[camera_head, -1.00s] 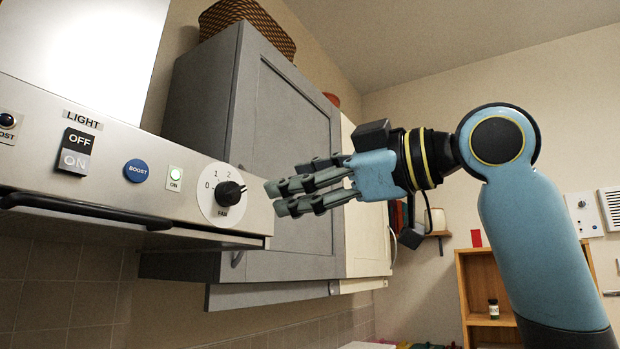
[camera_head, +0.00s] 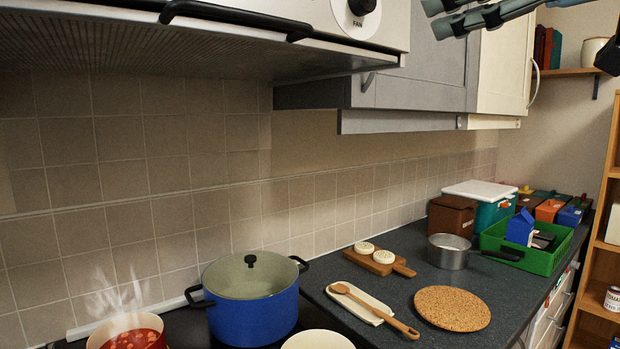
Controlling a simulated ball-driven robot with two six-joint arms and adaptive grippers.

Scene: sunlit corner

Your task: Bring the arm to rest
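My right gripper (camera_head: 437,17) shows only in part at the top right edge of the head view. Its grey-green fingers point left, in front of the grey wall cabinet, and nothing shows between them. Most of the gripper and its arm are cut off above, so I cannot tell how far it is open. It is to the right of the fan knob (camera_head: 362,6) on the cooker hood (camera_head: 150,50). My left gripper is not in view.
Below are a steaming red pot (camera_head: 128,335), a lidded blue pot (camera_head: 255,305), a wooden spoon (camera_head: 375,308), a cork mat (camera_head: 452,308), a saucepan (camera_head: 449,258) and a green crate (camera_head: 540,262). The grey cabinet (camera_head: 415,75) overhangs the counter; a shelf unit (camera_head: 605,200) stands right.

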